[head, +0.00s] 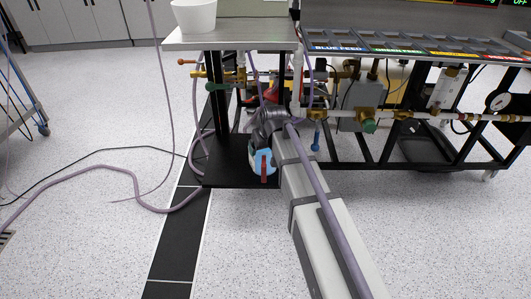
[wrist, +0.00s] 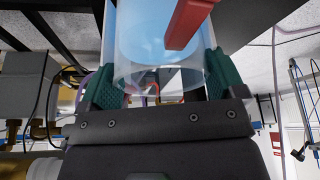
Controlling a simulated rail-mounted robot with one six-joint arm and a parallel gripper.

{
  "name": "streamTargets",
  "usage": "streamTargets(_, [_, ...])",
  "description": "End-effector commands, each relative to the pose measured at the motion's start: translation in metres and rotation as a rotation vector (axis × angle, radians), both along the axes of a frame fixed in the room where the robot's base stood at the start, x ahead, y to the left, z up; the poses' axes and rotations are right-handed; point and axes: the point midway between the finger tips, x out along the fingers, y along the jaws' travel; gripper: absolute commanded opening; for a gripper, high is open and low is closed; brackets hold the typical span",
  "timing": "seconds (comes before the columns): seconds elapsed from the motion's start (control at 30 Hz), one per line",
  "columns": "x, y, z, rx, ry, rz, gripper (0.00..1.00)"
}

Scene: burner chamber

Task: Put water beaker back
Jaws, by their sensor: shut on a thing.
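The water beaker (wrist: 135,65) is clear light blue with a red handle (wrist: 188,22). In the wrist view it sits between the green finger pads of my gripper (wrist: 160,76), which is shut on it. In the head view the beaker (head: 257,160) shows at the end of my arm, in front of the black lower shelf (head: 222,172); I cannot tell whether it touches the shelf. My arm hides most of the gripper in that view. The water level in the beaker is not clear.
A steel tabletop (head: 240,36) above the shelf carries a white container (head: 194,15). Pipes and valves (head: 368,115) run along the burner rig to the right. A purple hose (head: 110,171) lies on the floor at the left. The speckled floor in front is otherwise mostly clear.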

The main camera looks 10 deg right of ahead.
Motion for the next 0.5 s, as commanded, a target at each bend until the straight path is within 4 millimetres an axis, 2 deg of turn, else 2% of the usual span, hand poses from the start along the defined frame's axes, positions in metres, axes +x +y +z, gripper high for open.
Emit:
streamTargets(0.27, [0.0001, 0.0000, -0.0024, 0.000, 0.000, 0.000, 0.19])
streamTargets(0.3, [0.0001, 0.0000, -0.0007, 0.000, 0.000, 0.000, 0.93])
streamTargets(0.4, [0.0001, 0.0000, -0.0006, 0.000, 0.000, 0.000, 1.00])
streamTargets(0.5, [0.0000, 0.0000, -0.0006, 0.000, 0.000, 0.000, 1.00])
